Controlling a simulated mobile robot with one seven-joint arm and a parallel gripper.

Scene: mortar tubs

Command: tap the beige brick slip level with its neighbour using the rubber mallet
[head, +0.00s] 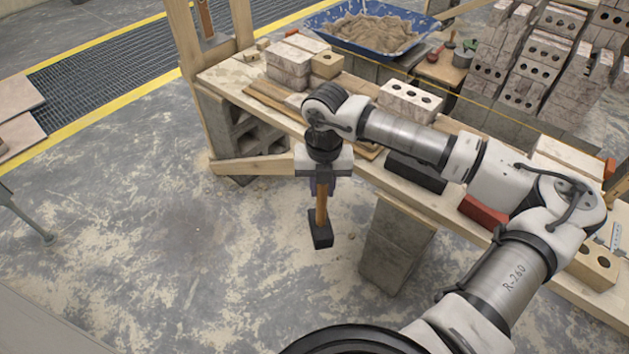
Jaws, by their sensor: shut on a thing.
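My gripper (321,183) points down in front of the plank bench and is shut on the rubber mallet. The mallet has a wooden handle (321,208) and a black block-shaped head (320,232). The head hangs lowest, in the air over the open floor, apart from the bench. The top of the handle is hidden in the jaws. I cannot make out for certain the beige brick slip or its neighbour. A small beige brick (327,65) lies at the bench's left end beside greyish bricks (289,66).
The plank bench (235,82) runs from upper left to lower right on block supports (396,245). A holed brick (410,101), a black block (415,172) and a red block (482,211) lie on it. A blue tub (330,32) of mortar stands behind.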

